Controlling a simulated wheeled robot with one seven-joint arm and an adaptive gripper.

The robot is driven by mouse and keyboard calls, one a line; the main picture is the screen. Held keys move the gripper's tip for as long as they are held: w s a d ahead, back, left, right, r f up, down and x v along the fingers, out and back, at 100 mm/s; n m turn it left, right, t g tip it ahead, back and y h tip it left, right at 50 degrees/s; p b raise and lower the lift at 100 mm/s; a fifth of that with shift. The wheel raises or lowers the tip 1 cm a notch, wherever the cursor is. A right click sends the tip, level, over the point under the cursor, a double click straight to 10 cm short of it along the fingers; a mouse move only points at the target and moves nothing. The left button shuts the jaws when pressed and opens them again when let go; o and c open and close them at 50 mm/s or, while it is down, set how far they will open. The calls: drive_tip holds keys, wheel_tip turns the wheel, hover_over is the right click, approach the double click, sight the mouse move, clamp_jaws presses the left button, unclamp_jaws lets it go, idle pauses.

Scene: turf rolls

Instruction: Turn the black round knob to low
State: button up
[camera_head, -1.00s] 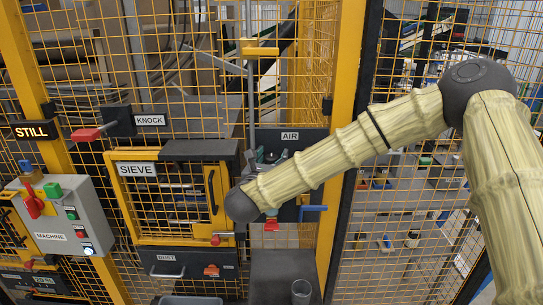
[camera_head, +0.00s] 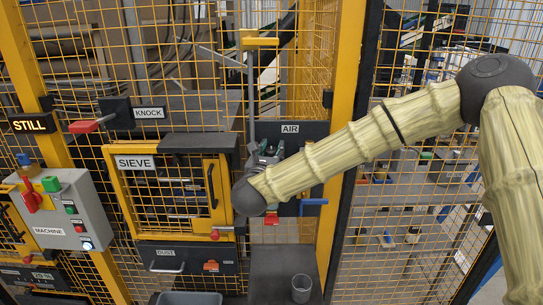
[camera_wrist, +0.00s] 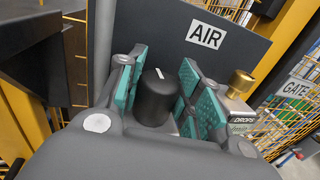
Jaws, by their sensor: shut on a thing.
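The black round knob (camera_wrist: 155,98) stands out from the dark panel labelled AIR (camera_wrist: 238,45). In the head view my gripper (camera_head: 265,152) is small and partly hidden behind my wrist, in front of the AIR panel (camera_head: 312,133). The knob itself cannot be made out there. No low marking is readable around the knob.
A brass knob (camera_wrist: 241,82) with a DROPS label stands close right of my fingers. Below the AIR panel are a blue handle (camera_head: 313,202) and a red part (camera_head: 271,220). The SIEVE door (camera_head: 170,200) is left. A cup (camera_head: 301,288) stands on a dark surface below.

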drive_tip(key=n+y+b, duration=0.1)
drive_tip(key=y+b, duration=0.1)
drive_tip(key=n+y+b, duration=0.1)
drive_tip(key=b, duration=0.1)
drive_tip(key=shift+d+f+y+b, duration=0.15)
drive_tip(key=shift+f+y+b, duration=0.15)
drive_tip(key=shift+f+y, duration=0.1)
drive_tip(key=n+y+b, duration=0.3)
drive_tip(key=y+b, duration=0.1)
drive_tip(key=shift+r, duration=0.1)
drive_tip(key=n+g+y+b, duration=0.1)
drive_tip(key=y+b, duration=0.1)
drive_tip(key=n+y+b, duration=0.2)
drive_tip(key=shift+r+g+y, duration=0.1)
drive_tip(key=shift+g+y, duration=0.3)
drive_tip(key=shift+r+n+g+y+b, duration=0.15)
drive_tip(key=shift+n+g+y+b, duration=0.45)
drive_tip(key=shift+n+y+b, duration=0.3)
drive_tip(key=shift+r, duration=0.1)
drive_tip(key=o, duration=1.1)
drive_tip(key=shift+c, duration=0.2)
drive_tip(key=shift+a, duration=0.2)
